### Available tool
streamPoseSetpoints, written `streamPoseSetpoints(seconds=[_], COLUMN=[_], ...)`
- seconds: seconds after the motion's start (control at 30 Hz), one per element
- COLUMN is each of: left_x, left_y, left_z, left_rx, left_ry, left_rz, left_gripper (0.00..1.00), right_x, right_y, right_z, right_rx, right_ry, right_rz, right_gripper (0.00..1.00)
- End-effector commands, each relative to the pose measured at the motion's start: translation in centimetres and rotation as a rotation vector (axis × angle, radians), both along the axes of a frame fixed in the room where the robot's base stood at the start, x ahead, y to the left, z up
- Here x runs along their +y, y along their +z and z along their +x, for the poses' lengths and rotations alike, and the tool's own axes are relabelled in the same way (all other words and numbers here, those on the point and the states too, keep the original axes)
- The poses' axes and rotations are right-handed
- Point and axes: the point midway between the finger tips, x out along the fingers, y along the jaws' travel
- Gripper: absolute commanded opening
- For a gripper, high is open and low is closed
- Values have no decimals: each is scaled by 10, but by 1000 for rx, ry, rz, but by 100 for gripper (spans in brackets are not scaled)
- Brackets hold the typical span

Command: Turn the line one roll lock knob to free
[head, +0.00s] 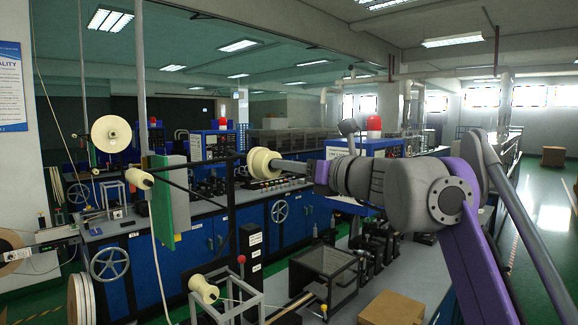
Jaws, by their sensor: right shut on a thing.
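A cream tape roll (258,163) sits near the middle of the head view, at the end of my right arm. My right gripper (280,165) reaches in from the right and meets the roll's face at its hub. Its fingers are small and partly hidden. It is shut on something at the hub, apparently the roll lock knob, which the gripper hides. I cannot tell which way the knob is turned. My left gripper is not in view.
Another cream roll (111,133) stands at the left. A green panel (161,205) and a dark post (251,253) stand near the tape roll. A small spool (203,289) is at the lower left. A cardboard box (391,308) lies at the bottom. Open floor (540,215) shows at the right.

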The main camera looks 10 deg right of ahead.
Motion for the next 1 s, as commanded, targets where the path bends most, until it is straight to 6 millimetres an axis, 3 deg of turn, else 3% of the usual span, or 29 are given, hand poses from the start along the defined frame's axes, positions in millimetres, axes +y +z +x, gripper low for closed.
streamPoseSetpoints(seconds=[0.47,1.0], left_x=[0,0], left_y=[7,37], left_z=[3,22], left_rx=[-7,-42], left_ry=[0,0], left_rz=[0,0], left_gripper=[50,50], right_x=[0,0], right_y=[2,2], right_z=[-1,0], right_rx=[-32,-273], right_ry=[0,0], right_rz=[-46,-408], right_gripper=[0,0])
